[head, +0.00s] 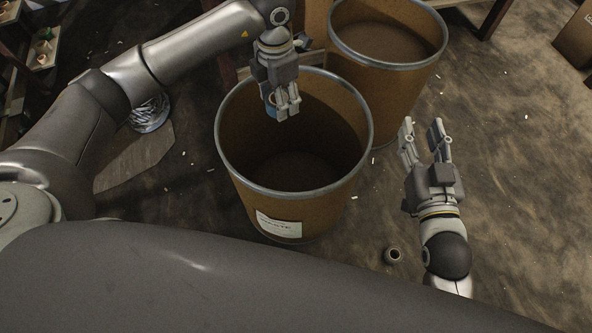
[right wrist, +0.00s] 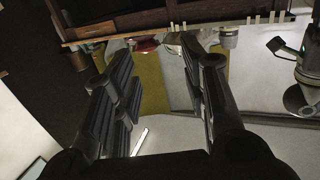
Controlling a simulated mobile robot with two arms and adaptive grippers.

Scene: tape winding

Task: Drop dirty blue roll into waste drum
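The waste drum (head: 262,185) is a brown open-topped drum with a grey metal rim and a white label on its front. It stands upright near the middle of the head view, and its inside is dark. My left gripper (head: 285,108) points down over the far part of its opening. Its fingers are close together on the blue roll (head: 271,106), of which only a small blue edge shows beside them. My right gripper (head: 424,138) is open and empty, to the right of the drum. Its spread fingers also show in the right wrist view (right wrist: 160,85).
A second brown drum (head: 372,75) stands just behind and right of the first. Small white scraps dot the floor. Clear floor lies at right; a cardboard box (head: 578,38) sits top right.

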